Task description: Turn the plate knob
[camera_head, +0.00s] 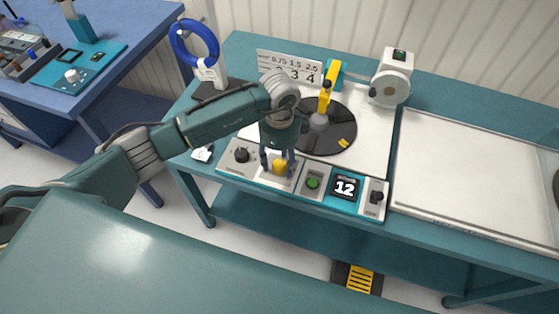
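A control panel runs along the front edge of the teal bench. My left gripper (279,168) comes down over it, with one finger on each side of a yellow knob (281,167). The fingers look spread, with a small gap at the left of the knob; contact on the right is unclear. A black knob (241,155) is on the panel to the left. Behind the panel is a dark round plate (338,125) with a yellow arm piece over it. I cannot tell from labels which knob belongs to the plate. My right gripper is not in view.
A white board (470,170) lies clear at the right.

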